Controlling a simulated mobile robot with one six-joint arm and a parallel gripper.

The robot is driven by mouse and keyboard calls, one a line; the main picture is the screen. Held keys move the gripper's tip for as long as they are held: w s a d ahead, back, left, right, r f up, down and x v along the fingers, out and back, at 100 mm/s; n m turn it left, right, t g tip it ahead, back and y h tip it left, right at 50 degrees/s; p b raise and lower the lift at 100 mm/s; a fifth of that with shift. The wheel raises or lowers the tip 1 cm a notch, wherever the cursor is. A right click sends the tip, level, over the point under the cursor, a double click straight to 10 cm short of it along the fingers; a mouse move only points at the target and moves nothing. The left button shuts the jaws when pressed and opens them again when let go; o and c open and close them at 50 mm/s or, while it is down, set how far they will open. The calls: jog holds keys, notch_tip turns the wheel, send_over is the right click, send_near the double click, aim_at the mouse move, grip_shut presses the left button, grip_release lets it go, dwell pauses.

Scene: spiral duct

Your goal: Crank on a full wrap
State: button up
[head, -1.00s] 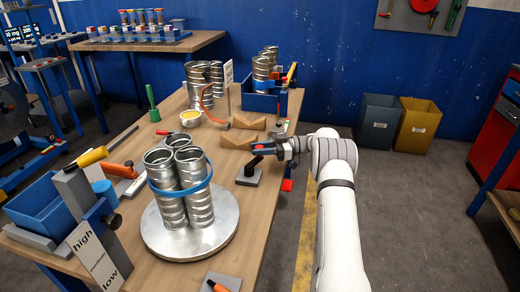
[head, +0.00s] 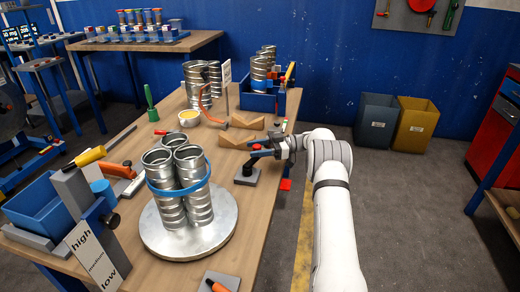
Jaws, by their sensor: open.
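Three ribbed silver duct pieces (head: 180,202) stand bundled on a round metal turntable (head: 160,239), with a blue band (head: 180,189) around their upper part. To their right, at the table's right edge, a small crank (head: 248,168) with a dark post stands on a grey base plate (head: 247,178). My gripper (head: 262,149) is at the top of the crank, coming from the right. Its jaws are open. Red shows between or at the fingertips; I cannot tell if it is the crank's knob or a finger part, nor whether they touch.
A grey stand with a high/medium/low card (head: 87,253) and a blue bin (head: 45,208) are at the left. An orange-handled tool (head: 217,286) is at the front.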

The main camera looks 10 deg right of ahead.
jog(key=shift+d, duration=0.2)
jog(key=d, duration=0.7)
jog(key=shift+d, duration=0.25)
